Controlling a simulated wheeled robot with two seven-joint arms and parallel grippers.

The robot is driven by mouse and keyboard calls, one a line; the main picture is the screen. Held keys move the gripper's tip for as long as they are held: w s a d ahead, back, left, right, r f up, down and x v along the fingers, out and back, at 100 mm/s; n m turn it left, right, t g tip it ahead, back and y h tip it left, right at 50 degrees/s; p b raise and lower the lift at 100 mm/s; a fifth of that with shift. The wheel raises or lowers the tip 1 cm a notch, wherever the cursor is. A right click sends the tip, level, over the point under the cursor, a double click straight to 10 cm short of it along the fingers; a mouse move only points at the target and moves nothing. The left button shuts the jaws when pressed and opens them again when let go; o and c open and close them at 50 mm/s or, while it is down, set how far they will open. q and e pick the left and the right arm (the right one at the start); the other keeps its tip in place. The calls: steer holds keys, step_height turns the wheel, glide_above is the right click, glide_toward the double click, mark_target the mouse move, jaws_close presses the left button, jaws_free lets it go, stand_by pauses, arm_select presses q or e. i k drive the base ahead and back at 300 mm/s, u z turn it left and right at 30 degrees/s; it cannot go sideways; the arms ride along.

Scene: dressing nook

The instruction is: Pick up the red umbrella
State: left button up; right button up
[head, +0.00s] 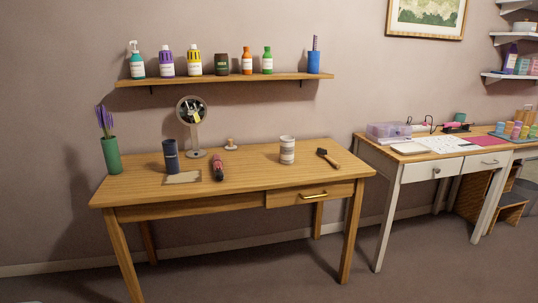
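A small folded red umbrella (217,169), dark at parts of its length, lies on the wooden dressing table (255,164), left of the table's middle. It points from the back of the table toward the front edge. A dark blue cylinder (171,157) stands to its left, with a flat tan piece (183,178) in front of that. Neither of my grippers is in view.
A round mirror (191,112) stands behind the umbrella, with a small wooden-topped item (231,144) beside it. A bottle shelf (225,80) hangs above. Floor in front is clear.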

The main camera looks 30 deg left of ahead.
mark_target(217, 160)
steer(key=u, duration=0.3)
steer(key=i, duration=1.3)
steer(key=u, duration=0.8)
